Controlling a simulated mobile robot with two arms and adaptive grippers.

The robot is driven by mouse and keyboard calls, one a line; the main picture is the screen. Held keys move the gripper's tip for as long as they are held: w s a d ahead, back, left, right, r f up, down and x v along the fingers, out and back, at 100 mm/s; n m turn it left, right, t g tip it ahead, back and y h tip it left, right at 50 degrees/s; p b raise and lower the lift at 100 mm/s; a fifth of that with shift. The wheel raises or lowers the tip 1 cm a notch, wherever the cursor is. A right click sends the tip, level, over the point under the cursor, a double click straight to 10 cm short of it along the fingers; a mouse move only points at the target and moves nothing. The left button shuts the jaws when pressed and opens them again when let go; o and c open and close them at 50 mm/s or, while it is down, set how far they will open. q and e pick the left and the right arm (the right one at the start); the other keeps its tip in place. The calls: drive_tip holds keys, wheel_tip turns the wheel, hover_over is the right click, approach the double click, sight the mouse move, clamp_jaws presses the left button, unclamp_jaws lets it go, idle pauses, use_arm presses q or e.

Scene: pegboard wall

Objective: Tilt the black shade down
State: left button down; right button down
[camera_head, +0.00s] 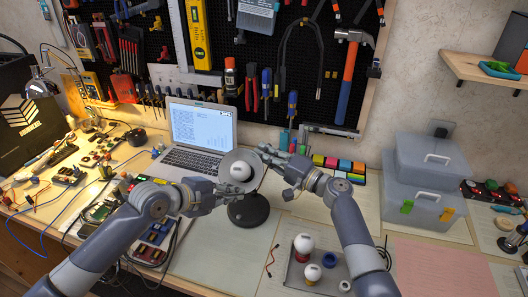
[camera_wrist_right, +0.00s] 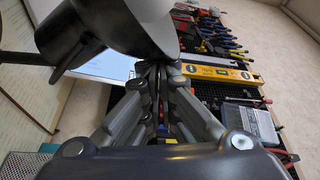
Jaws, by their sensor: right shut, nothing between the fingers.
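The lamp's shade (camera_head: 254,172) is in the middle of the head view, its round light-grey inner side and white bulb (camera_head: 239,171) facing me. The black outside of the shade (camera_wrist_right: 85,25) fills the upper left of the right wrist view. The round black lamp base (camera_head: 248,211) stands on the bench below. My right gripper (camera_head: 266,153) is shut and empty at the shade's right edge. Its fingertips (camera_wrist_right: 158,68) are close beneath the rim in the wrist view; contact is unclear. My left gripper (camera_head: 228,192) is at the shade's lower left; its finger opening is unclear.
A laptop (camera_head: 201,130) stands open behind the shade. Clear plastic boxes (camera_head: 429,175) are at the right. A grey tray with bulbs (camera_head: 318,270) lies in front. Tools hang on the pegboard (camera_head: 270,55). Electronics crowd the left bench.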

use_arm(q)
drive_tip(key=shift+f, duration=0.1)
drive_tip(key=c, duration=1.9)
unclamp_jaws()
drive_tip(key=shift+c, duration=0.2)
